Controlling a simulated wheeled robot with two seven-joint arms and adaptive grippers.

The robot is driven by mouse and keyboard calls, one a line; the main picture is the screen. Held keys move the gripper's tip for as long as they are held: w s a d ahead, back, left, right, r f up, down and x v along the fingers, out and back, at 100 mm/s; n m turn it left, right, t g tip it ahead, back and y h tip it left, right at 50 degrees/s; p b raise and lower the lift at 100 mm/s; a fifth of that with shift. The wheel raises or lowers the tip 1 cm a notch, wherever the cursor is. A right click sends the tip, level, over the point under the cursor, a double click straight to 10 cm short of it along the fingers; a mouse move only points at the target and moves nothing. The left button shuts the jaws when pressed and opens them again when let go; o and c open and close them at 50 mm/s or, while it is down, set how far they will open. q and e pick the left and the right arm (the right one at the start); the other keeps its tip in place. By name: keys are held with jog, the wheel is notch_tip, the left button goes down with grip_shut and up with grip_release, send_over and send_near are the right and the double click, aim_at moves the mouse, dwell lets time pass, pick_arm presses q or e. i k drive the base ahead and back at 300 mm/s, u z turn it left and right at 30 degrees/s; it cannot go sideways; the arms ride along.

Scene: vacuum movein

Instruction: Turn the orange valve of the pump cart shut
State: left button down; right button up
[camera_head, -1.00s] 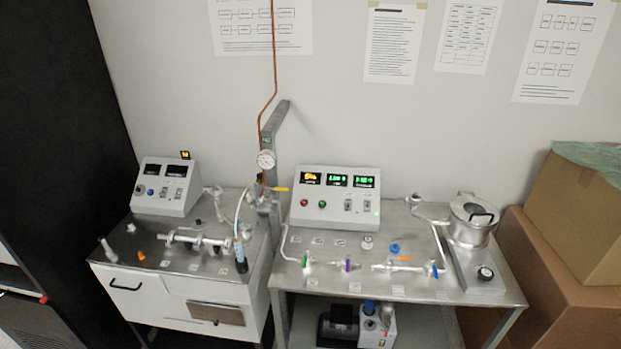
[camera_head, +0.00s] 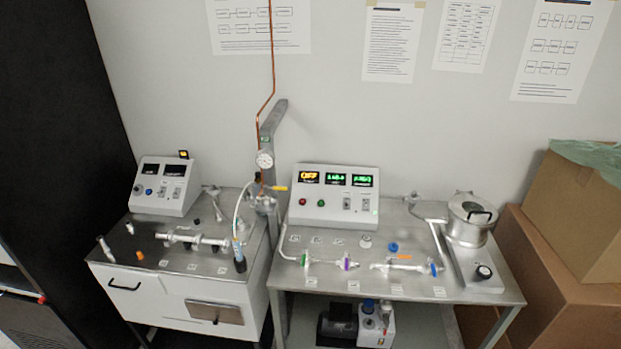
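Two small orange parts show. One orange part (camera_head: 139,256) sits on the grey top of the left white cart (camera_head: 225,275), near its front left. The other orange part (camera_head: 404,257) lies on the right steel bench (camera_head: 440,285), beside a blue knob (camera_head: 393,247) and a clear glass tube. Both are too small for me to tell the handle position, or which is the valve. A yellow handle (camera_head: 279,188) sticks out beside the gauge post. Neither of my grippers is in view.
The right control box (camera_head: 334,194) shows an orange "OFF" and two green readouts. Glass tubing with green, purple and blue knobs runs along the bench front. A metal pot (camera_head: 470,218) stands at the right. Cardboard boxes (camera_head: 570,270) flank the bench. A dark cabinet (camera_head: 60,130) stands left.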

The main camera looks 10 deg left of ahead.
aim_at(389, 255)
jog(key=z, duration=0.05)
jog(key=k, duration=1.05)
jog(key=u, duration=0.9)
jog(key=i, duration=1.5)
jog(key=z, duration=0.9)
